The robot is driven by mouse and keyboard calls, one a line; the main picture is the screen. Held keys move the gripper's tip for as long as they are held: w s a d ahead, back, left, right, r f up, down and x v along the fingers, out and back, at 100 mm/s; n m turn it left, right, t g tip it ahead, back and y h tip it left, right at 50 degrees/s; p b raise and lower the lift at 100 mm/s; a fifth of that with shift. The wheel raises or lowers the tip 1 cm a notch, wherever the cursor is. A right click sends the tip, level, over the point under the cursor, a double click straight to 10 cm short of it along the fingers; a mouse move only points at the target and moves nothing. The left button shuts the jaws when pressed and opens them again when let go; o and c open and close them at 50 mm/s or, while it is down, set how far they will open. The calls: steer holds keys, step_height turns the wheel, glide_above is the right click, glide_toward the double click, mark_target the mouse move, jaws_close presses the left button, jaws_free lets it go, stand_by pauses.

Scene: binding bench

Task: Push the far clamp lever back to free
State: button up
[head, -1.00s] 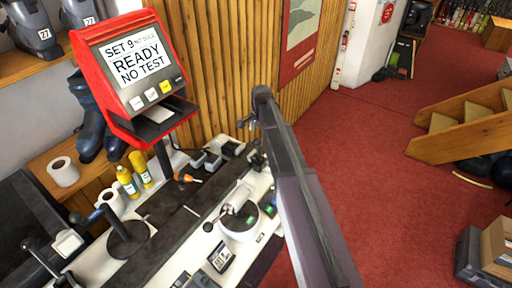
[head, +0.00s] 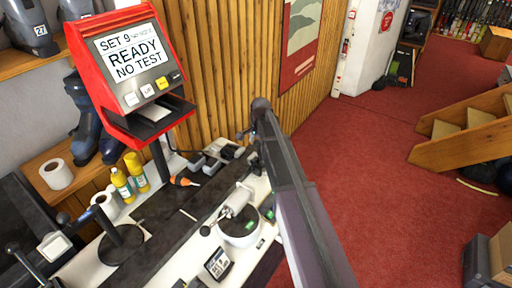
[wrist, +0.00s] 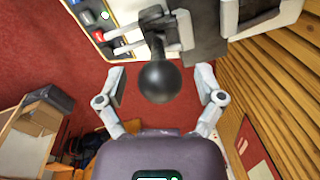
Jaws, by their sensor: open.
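The far clamp lever shows in the wrist view as a black ball knob (wrist: 158,82) on a dark stem, below the pale and dark clamp body (wrist: 205,38). My gripper (wrist: 160,86) is open, with one grey finger to each side of the knob. Gaps show between both fingers and the knob; I cannot tell its exact depth between them. In the head view my arm runs up over the bench's far end, and my gripper and the far lever are largely hidden there.
The white bench carries a dark ski rail, a near clamp lever (head: 12,248), yellow bottles (head: 136,168), a screwdriver (head: 184,181) and a white roller device (head: 238,228). A red test display (head: 135,75) stands behind it, before a wood-slat wall. Red carpet (head: 370,170) is open on the right.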

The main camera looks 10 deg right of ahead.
steer(key=shift+c, duration=0.2)
jaws_close()
steer(key=shift+a, duration=0.1)
